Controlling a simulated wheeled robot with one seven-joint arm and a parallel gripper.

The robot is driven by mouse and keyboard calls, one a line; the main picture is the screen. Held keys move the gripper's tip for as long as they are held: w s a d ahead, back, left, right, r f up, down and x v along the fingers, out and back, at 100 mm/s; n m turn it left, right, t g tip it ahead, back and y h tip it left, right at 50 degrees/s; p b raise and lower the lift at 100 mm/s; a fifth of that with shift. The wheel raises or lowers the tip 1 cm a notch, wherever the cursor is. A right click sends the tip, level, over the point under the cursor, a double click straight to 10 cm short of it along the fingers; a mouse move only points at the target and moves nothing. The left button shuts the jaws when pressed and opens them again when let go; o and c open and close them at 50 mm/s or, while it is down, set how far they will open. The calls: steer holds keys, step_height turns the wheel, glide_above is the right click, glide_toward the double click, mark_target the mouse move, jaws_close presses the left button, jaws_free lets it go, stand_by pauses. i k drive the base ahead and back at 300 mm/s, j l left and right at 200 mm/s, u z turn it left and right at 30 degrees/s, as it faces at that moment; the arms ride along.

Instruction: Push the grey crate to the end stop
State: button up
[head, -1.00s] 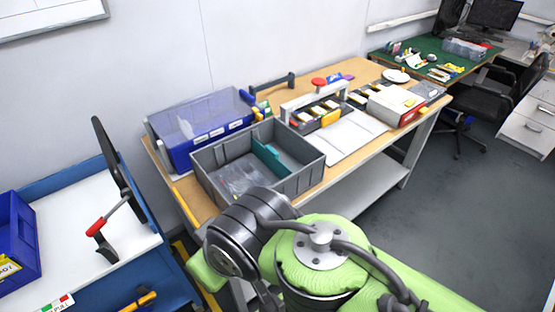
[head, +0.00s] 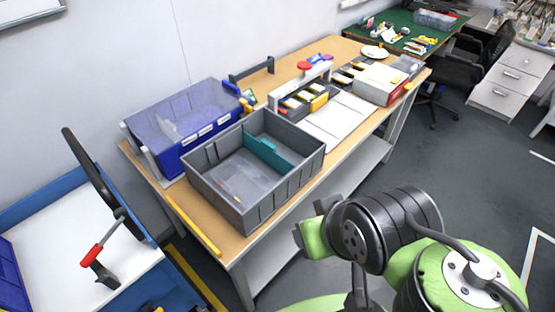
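The grey crate (head: 212,190) sits on the wooden-topped table, in front of the blue bin. It is open on top, with a teal divider (head: 268,153) inside and a few small things on its floor. A dark grey upright bar (head: 252,69) stands at the table's back edge, behind the crate; I cannot tell whether it is the end stop. The green end of my arm, where my gripper (head: 311,235) is, shows in front of the table, to the right of and apart from the crate. Its fingers cannot be made out.
The blue bin (head: 205,143) with a clear front is close behind the crate. White sheets (head: 338,120), a rack of cells (head: 300,102) and a white-and-red box (head: 383,82) lie to the right. A yellow strip (head: 193,226) runs along the table's near left edge. Open floor lies right.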

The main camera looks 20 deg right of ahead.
mark_target(304, 150)
steer(key=i+l+u, duration=0.1)
steer(key=u, duration=0.35)
steer(key=l+u, duration=0.15)
steer(key=u, duration=0.3)
steer(key=i+l+u, duration=0.1)
steer(key=u, duration=0.4)
steer(key=l+u, duration=0.2)
steer(key=u, duration=0.25)
steer(key=l+u, duration=0.15)
steer(key=u, duration=0.3)
